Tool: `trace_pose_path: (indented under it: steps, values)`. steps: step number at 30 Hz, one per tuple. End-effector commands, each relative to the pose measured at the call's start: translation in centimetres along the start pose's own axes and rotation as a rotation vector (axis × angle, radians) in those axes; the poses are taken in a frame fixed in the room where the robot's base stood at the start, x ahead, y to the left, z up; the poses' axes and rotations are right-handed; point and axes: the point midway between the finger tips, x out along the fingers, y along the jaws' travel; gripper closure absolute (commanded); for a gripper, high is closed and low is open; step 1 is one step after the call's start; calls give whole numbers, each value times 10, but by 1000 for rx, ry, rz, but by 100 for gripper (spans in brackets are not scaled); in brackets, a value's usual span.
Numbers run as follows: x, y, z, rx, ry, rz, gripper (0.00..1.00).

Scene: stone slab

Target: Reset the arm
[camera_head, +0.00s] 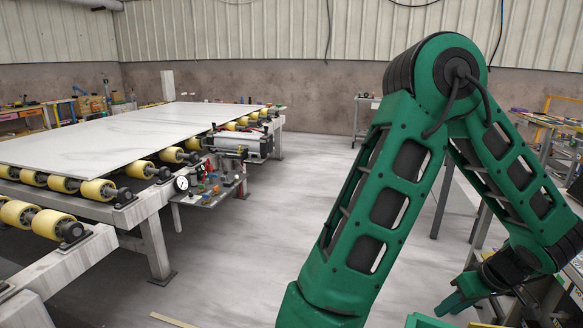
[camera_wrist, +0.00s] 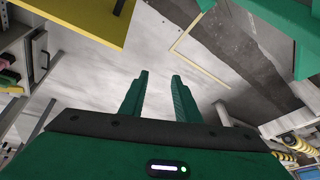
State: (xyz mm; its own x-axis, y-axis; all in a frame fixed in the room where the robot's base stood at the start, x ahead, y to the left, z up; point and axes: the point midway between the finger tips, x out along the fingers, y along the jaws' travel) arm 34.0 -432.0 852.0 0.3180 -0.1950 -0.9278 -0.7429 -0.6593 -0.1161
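My gripper (camera_wrist: 160,75) shows in the wrist view with its two green fingers apart and nothing between them. Grey floor lies beyond the fingertips. In the head view my green arm is bent, going up to a high elbow and then down to the right. The gripper end (camera_head: 460,296) hangs low at the lower right, partly cut off and crowded by other parts there. The pale stone slab (camera_head: 125,132) lies flat on the roller conveyor (camera_head: 156,248) at the left, well apart from my gripper.
Yellow rollers (camera_head: 98,190) line the conveyor's near side. A small shelf with a gauge (camera_head: 182,183) juts from it. Open floor (camera_head: 262,225) lies between conveyor and arm. Workbenches (camera_head: 548,122) stand at the right. In the wrist view a yellow panel (camera_wrist: 85,18) is close at upper left.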

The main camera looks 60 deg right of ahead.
Motion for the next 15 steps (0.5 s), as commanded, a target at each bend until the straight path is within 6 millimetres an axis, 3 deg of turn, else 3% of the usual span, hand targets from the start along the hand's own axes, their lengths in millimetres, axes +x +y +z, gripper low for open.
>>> trace_pose_path:
  steps: [1, 6, 15]
  values:
    - [4, -15, -24, -22, -11, -18, 71]
    - [14, -66, -80, -52, -64, -69, 71]
    - [23, -173, -146, -110, -172, -123, 71]
